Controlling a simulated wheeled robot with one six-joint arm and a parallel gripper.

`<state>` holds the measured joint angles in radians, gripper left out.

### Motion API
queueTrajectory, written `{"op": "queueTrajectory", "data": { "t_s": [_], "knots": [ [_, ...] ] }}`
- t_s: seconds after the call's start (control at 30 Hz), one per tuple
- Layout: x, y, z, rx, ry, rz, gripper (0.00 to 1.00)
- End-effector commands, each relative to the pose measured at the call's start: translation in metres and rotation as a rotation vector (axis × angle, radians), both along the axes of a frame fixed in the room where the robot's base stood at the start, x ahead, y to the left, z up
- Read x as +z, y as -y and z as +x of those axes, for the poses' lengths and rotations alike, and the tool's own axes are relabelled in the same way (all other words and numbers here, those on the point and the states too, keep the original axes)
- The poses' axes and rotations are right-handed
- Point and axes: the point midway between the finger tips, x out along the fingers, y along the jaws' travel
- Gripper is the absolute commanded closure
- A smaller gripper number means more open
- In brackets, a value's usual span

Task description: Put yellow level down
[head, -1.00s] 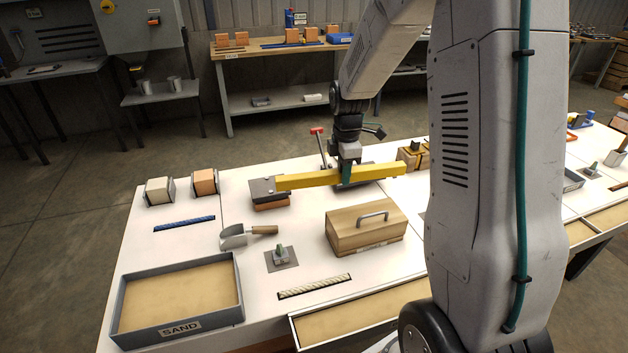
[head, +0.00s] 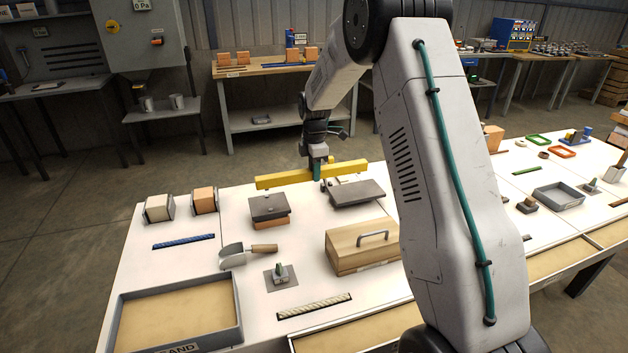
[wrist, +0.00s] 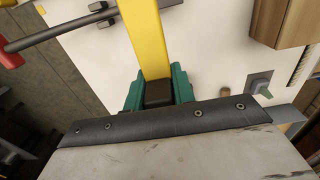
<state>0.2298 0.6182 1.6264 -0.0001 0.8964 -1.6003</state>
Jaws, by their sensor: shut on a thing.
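The yellow level (head: 285,180) is a long yellow bar. It is held roughly level above the back part of the white table in the head view. My gripper (head: 317,172) is shut on it near its middle, with green fingers on both sides. In the wrist view the level (wrist: 143,35) runs away from the green fingers (wrist: 157,90) toward the top edge. A grey slab on an orange block (head: 269,208) and a flat dark plate (head: 356,193) lie in front of the level and below it. I cannot tell its exact height above the table.
A wooden box with a handle (head: 362,252), a trowel (head: 245,255) and a sand tray (head: 236,312) stand on the table (head: 215,268). A red-ended hammer (wrist: 60,32) lies near the level in the wrist view. Two blocks in holders (head: 181,205) are at the left.

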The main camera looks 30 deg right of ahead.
Motion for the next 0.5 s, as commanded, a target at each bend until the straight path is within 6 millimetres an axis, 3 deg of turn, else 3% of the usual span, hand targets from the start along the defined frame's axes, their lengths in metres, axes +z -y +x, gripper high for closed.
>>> {"op": "queueTrajectory", "data": {
  "t_s": [0.23, 0.5],
  "knots": [
    [-0.031, 0.0, 0.0, 0.0, -0.002, 0.0, 1.0],
    [-0.033, 0.0, 0.0, 0.0, 0.0, 0.0, 1.0]
  ]
}}
